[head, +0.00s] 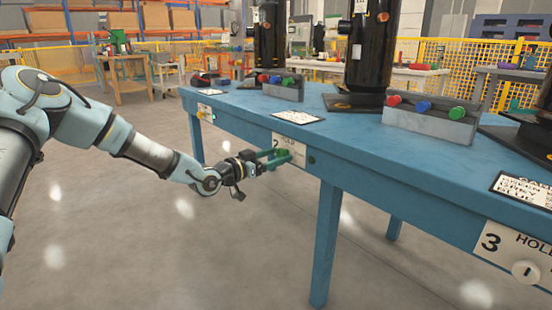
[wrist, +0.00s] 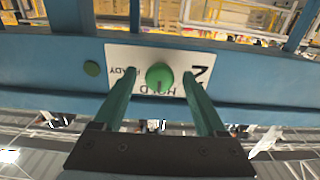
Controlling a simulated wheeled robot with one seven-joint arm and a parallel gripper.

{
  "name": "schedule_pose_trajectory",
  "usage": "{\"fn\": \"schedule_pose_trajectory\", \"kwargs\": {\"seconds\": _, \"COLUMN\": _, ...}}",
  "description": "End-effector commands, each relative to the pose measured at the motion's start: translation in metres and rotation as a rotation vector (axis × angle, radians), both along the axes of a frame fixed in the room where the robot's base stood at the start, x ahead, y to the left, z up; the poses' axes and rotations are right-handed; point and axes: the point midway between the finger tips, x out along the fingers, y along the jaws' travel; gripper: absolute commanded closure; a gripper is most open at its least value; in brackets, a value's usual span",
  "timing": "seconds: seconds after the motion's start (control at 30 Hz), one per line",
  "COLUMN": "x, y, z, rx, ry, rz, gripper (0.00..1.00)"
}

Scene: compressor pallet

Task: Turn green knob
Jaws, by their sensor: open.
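In the wrist view, which shows the panel upside down, a round green knob (wrist: 159,77) sits on a white label plate (wrist: 121,58) marked 2, with HOLD and READY lettering. A dark mark shows at the knob's lower edge. My gripper (wrist: 159,75) is open, with one green finger on each side of the knob. Both fingertips appear apart from it; their exact depth is hard to tell. In the head view my gripper (head: 283,158) is at the front edge of the blue table, before plate 2, and its fingers largely cover the knob.
The blue table (head: 345,130) bears grey boxes with red, blue and green knobs, including a nearer box (head: 430,127), and black cylinders. Plate 3 (head: 510,250) is at right. A table leg (head: 325,245) stands right of my gripper.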

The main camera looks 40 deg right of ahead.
Motion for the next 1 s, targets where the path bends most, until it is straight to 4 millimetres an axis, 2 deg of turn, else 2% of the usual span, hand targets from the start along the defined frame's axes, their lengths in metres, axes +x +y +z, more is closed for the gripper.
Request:
{"fn": "schedule_pose_trajectory", "kwargs": {"seconds": 0.27, "x": -0.0001, "y": -0.0013, "z": 0.0003, "rx": 0.0, "ry": 0.0, "rz": 0.0, "gripper": 0.26}}
{"fn": "schedule_pose_trajectory", "kwargs": {"seconds": 0.9, "x": -0.0005, "y": -0.0011, "z": 0.0002, "rx": 0.0, "ry": 0.0, "rz": -0.001, "gripper": 0.98}}
{"fn": "schedule_pose_trajectory", "kwargs": {"seconds": 1.0, "x": -0.0006, "y": -0.0011, "z": 0.0001, "rx": 0.0, "ry": 0.0, "rz": -0.001, "gripper": 1.0}}
